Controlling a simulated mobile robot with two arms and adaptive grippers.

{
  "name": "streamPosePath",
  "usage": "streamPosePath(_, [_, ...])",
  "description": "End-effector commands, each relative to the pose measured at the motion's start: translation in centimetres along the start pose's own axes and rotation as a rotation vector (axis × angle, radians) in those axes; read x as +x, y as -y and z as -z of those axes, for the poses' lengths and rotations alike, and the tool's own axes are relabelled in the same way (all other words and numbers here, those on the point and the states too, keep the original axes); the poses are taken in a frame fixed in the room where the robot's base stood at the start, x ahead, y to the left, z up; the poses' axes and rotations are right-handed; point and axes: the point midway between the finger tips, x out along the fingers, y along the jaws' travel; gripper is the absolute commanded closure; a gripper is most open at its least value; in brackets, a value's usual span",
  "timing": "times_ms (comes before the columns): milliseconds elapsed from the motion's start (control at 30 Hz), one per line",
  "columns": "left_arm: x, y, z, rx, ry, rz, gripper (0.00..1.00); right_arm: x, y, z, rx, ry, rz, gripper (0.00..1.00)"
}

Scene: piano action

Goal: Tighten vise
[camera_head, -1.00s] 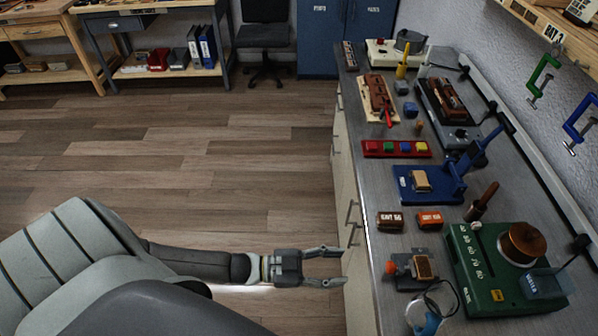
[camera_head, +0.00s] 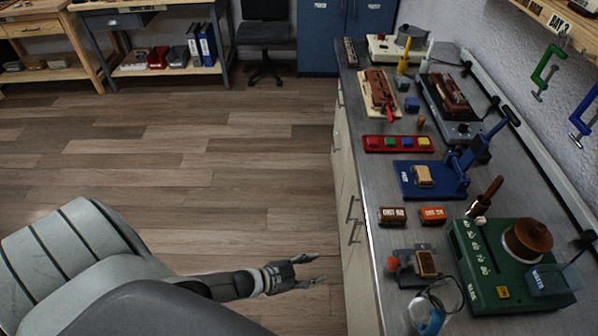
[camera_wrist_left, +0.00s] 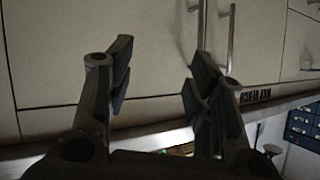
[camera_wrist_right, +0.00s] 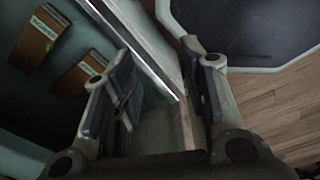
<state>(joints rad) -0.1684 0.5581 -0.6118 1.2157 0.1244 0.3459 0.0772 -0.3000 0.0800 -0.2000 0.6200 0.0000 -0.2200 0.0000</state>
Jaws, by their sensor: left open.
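What looks like the vise (camera_head: 407,272) is a small grey block device with an orange-red knob (camera_head: 393,263) on its left side. It stands near the front of the workbench (camera_head: 369,163) and a brown block (camera_head: 427,263) sits in it. My left gripper (camera_head: 316,268) is open and empty, left of the bench edge and apart from the vise. In the left wrist view its fingers (camera_wrist_left: 160,75) stand apart before the cabinet doors. My right gripper (camera_wrist_right: 160,85) shows only in its wrist view, with its fingers apart and nothing between them.
A green device (camera_head: 487,285) stands right of the vise, and a blue-and-white rounded item (camera_head: 430,318) is in front of it. Two small labelled boxes (camera_head: 393,216) lie behind it. A blue press (camera_head: 410,190) is farther back. The floor (camera_head: 230,200) left of the bench is clear.

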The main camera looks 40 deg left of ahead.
Motion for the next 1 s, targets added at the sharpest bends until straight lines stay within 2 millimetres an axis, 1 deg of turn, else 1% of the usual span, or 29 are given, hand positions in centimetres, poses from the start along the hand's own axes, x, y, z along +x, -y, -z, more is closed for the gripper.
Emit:
streamPosePath(33, [0.1, -0.1, -1.1, -0.009, 0.024, 0.011, 0.51, 0.2, 0.0, 0.0, 0.000, 0.000, 0.000, 0.60])
streamPosePath(200, [0.1, -0.2, -4.2, -0.032, 0.101, 0.043, 0.51, 0.6, 0.0, -0.1, 0.000, 0.000, 0.000, 0.60])
streamPosePath(300, [0.0, -0.4, -5.6, -0.043, 0.138, 0.055, 0.51, 0.7, 0.0, -0.1, 0.000, 0.000, 0.000, 0.60])
streamPosePath(400, [-0.1, -0.5, -6.7, -0.050, 0.166, 0.065, 0.51, 0.8, 0.0, -0.1, 0.000, 0.000, 0.000, 0.60])
streamPosePath(600, [-0.2, -0.6, -7.5, -0.057, 0.187, 0.072, 0.51, 0.8, 0.0, -0.1, 0.000, 0.000, 0.000, 0.60])
streamPosePath(1000, [-0.2, -0.6, -7.5, -0.058, 0.187, 0.072, 0.51, 0.8, 0.0, -0.1, 0.000, 0.000, 0.000, 0.60])
